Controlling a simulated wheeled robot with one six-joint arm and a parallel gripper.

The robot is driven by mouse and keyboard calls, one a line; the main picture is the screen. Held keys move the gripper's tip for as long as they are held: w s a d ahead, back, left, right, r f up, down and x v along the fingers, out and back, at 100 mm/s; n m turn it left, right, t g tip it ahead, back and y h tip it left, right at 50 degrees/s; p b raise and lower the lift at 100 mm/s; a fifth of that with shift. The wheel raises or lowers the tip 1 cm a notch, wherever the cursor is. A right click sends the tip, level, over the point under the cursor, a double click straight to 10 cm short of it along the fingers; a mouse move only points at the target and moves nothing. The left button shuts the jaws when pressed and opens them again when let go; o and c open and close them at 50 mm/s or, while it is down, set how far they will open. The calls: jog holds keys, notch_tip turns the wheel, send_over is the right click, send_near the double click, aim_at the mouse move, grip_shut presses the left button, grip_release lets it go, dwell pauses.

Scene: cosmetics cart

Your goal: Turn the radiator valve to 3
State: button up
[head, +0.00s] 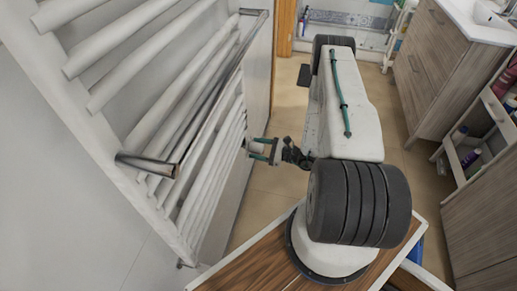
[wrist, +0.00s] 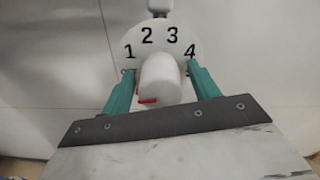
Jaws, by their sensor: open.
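The radiator valve's white knob (wrist: 160,80) is in the middle of the wrist view, in front of a pale round dial plate (wrist: 158,42) marked 1, 2, 3 and 4. A red mark (wrist: 148,100) shows low on the knob's left side, below the 1. My gripper (wrist: 161,84) is open, with one green finger on each side of the knob and small gaps visible. In the head view my gripper (head: 262,149) is beside the towel radiator (head: 190,100), with a small white part of the valve (head: 256,147) between its fingers.
A chrome towel bar (head: 147,165) sticks out from the radiator. A wooden vanity (head: 440,65) with a white basin and a shelf unit (head: 470,150) with bottles stand on the right.

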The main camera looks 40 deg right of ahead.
jog(key=shift+d, duration=0.1)
jog(key=c, duration=1)
jog(key=shift+m, duration=0.4)
jog(key=m, duration=1.6)
jog(key=shift+r+m, duration=0.1)
jog(key=shift+m, duration=0.2)
jog(key=m, duration=0.6)
jog(key=shift+m, duration=0.3)
